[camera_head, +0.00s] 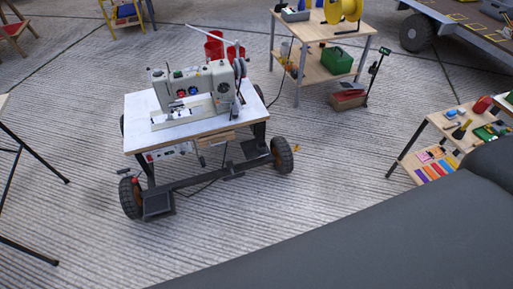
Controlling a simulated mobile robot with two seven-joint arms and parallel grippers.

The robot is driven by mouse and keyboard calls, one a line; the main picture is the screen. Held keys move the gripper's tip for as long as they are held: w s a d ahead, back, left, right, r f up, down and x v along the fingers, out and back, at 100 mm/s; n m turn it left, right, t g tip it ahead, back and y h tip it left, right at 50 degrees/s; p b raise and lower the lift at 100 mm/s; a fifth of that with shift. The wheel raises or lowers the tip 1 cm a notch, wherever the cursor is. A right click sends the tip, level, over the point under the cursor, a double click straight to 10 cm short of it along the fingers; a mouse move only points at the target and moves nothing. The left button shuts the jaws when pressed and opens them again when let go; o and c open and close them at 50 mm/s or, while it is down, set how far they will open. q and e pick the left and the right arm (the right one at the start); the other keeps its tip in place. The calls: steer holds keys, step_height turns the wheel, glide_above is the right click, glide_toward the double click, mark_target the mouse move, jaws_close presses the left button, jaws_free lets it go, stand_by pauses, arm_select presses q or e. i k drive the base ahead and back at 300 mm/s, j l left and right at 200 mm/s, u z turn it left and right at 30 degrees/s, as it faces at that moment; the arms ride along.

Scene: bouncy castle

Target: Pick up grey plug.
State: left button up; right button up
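I cannot make out a grey plug in the head view; at this distance the small items are too small to tell apart. Neither of my grippers is in view.
A wheeled cart (137,141) carries a pale sewing machine (192,92). A wooden shelf unit (320,28) with a yellow reel (343,10) and green box (337,60) stands behind. A low table (437,120) holds small items at right. Ribbed floor (340,160) lies open between. A dark grey shape covers the lower right.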

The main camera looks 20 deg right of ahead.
mark_target(235, 111)
steer(key=i+l, duration=0.35)
steer(key=i, duration=0.2)
steer(key=i+l, duration=0.3)
steer(key=i, duration=0.25)
steer(key=i+l, duration=0.35)
steer(key=i, duration=0.2)
steer(key=i+l, duration=0.3)
steer(key=i, duration=0.25)
